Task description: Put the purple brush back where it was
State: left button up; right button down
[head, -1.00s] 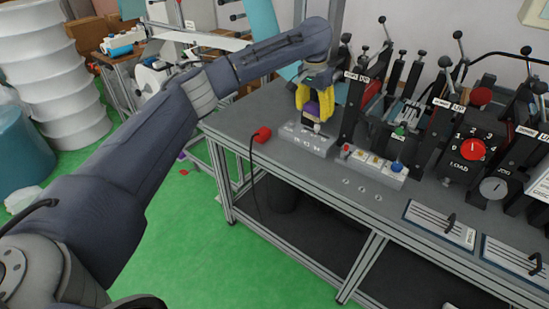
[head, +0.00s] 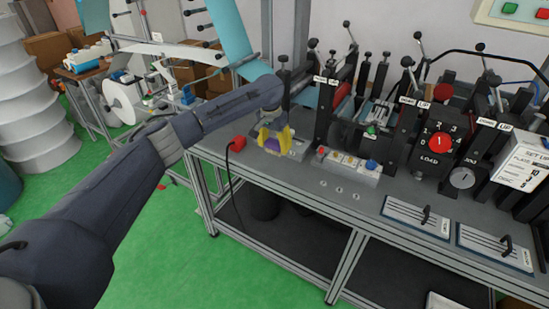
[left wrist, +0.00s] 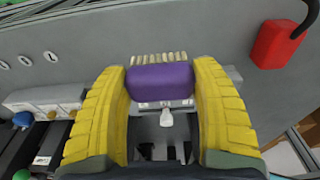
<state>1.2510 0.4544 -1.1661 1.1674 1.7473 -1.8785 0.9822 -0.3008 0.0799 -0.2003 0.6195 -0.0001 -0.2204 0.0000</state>
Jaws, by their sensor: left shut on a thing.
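The purple brush (head: 271,145) is between the yellow fingers of my left gripper (head: 272,142), which is shut on it. In the left wrist view the brush (left wrist: 160,78) has a purple body, with a row of pale bristles along its upper side. The yellow fingers (left wrist: 160,85) press on both its ends. A grey holder block (head: 299,150) on the bench is partly hidden behind the gripper. In the left wrist view, a pale grey structure with dark openings shows below the brush; whether they touch is unclear. My right gripper is not in view.
A red box with a black cable (head: 239,143) stands left of the gripper at the bench edge. A button box (head: 348,164) is to the right, with tall black lever machines (head: 440,130) beyond. The grey bench front (head: 290,175) is mostly bare.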

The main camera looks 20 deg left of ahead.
aim_at(273, 143)
pick_arm(q)
jog(key=shift+f, duration=3.05)
jog(key=shift+f, duration=0.15)
jog(key=o, duration=1)
jog(key=shift+o, duration=0.2)
jog(key=r, duration=0.4)
jog(key=s+r, duration=0.1)
jog(key=r, duration=0.7)
jog(key=shift+s+a+r, duration=0.1)
jog(key=shift+s+a, duration=0.1)
jog(key=shift+s, duration=0.2)
